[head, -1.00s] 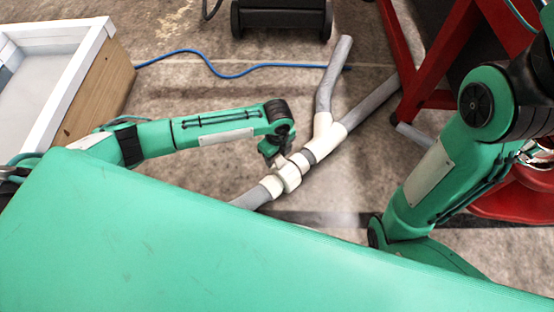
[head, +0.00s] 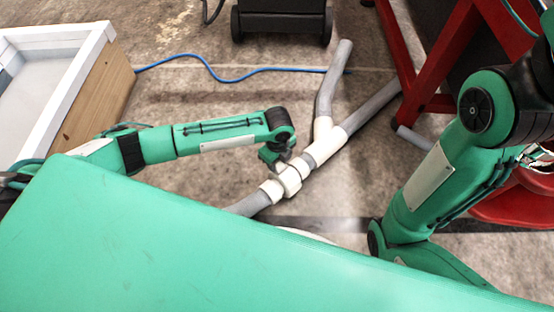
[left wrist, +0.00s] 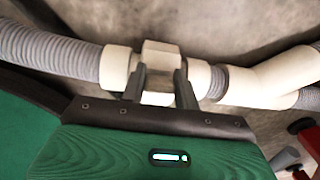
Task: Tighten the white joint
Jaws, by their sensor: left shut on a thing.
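The white joint (head: 290,181) is a thick collar on the grey hose that lies on the floor, in the middle of the head view. My left gripper (head: 276,160) reaches it from the upper left. In the left wrist view the two dark fingers (left wrist: 160,88) straddle the white joint (left wrist: 160,55), one on each side, and are shut on it. White sleeves and ribbed grey hose (left wrist: 62,52) continue on both sides of it. My right arm shows at the right of the head view, but I cannot see its gripper.
Beyond the joint, a white Y-piece (head: 324,134) splits into two grey hoses. A blue cable (head: 235,78) lies behind. A white-rimmed wooden box (head: 88,95) stands left, a red frame (head: 445,60) right and a black wheeled unit (head: 282,18) at the back.

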